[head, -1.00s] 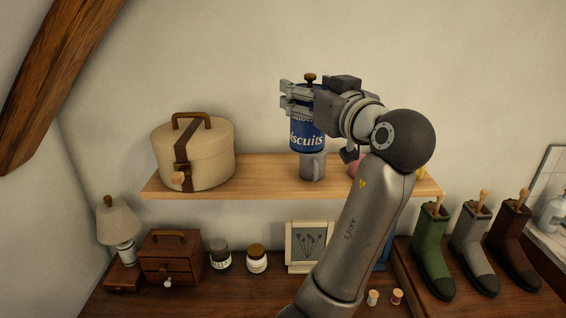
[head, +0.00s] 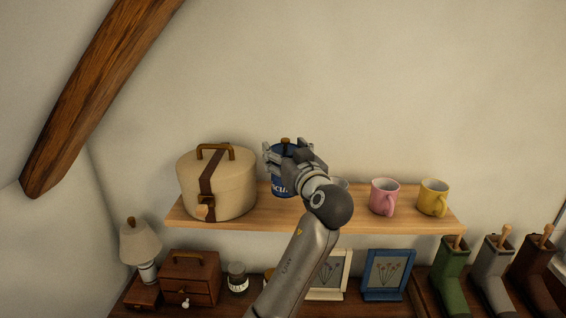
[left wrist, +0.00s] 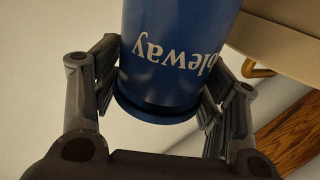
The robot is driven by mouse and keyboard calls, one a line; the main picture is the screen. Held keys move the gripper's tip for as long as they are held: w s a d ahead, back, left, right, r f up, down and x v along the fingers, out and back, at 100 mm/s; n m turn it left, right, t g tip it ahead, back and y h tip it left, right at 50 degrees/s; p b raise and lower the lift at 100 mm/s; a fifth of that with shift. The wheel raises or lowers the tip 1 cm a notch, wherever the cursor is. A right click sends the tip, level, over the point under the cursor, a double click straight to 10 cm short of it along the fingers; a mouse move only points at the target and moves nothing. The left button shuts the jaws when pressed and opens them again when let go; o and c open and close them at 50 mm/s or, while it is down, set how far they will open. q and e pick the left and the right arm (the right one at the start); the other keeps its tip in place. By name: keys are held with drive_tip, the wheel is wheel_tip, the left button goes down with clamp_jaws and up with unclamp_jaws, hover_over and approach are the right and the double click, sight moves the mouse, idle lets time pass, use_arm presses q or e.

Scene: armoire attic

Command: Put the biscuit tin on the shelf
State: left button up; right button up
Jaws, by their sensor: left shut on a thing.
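The blue biscuit tin (head: 281,187) with white lettering is upright over the shelf, just right of the round hat box. My left gripper (head: 284,154) is shut around it near its top; the tin's brown knob shows above the fingers. In the left wrist view the tin (left wrist: 170,60) sits between the two finger pads, its lettering upside down. The wooden shelf (head: 330,216) runs along the wall. I cannot tell whether the tin's base touches it. My right gripper is not in view.
The cream hat box (head: 232,185) stands close left of the tin. A grey mug (head: 342,184) is mostly hidden behind my wrist. Pink (head: 382,197) and yellow (head: 431,198) mugs stand further right. Below are a lamp, jars, frames and boots.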

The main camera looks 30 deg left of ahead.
use_arm(q)
drive_tip(key=shift+a+f, duration=0.2)
drive_tip(key=shift+a, duration=0.05)
drive_tip(key=f, duration=0.1)
drive_tip(key=f+p, duration=0.2)
drive_tip(key=shift+w+a, duration=0.15)
drive_tip(key=shift+a, duration=0.1)
drive_tip(key=shift+f, duration=0.3)
drive_tip(key=shift+d, duration=0.1)
drive_tip(key=shift+f, duration=0.2)
drive_tip(key=o, duration=1.4)
drive_tip(key=shift+r, duration=0.1)
